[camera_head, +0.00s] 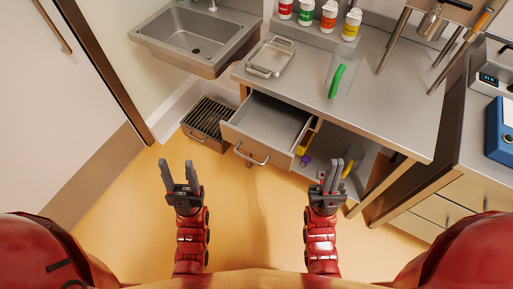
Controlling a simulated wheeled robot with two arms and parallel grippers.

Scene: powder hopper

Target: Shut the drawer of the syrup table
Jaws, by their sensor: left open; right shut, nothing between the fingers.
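The syrup table (395,108) is a metal-topped table ahead of me. Its drawer (240,143) is pulled out towards me, with a metal bar handle (251,154) on its front. The inside of the drawer shows a bare grey bottom. My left gripper (178,170) is open and empty, in front of the table and left of the drawer front. My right gripper (335,170) is shut and empty, to the right of the drawer front, and covers part of the shelf area behind it. Neither gripper appears to touch the drawer.
A dark slatted crate (207,122) sits on the floor left of the drawer. A sink (195,35) is at the back left. A metal tray (270,58), a green-handled tool (336,81) and several syrup bottles (328,15) are on the tabletop. The floor before the drawer is clear.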

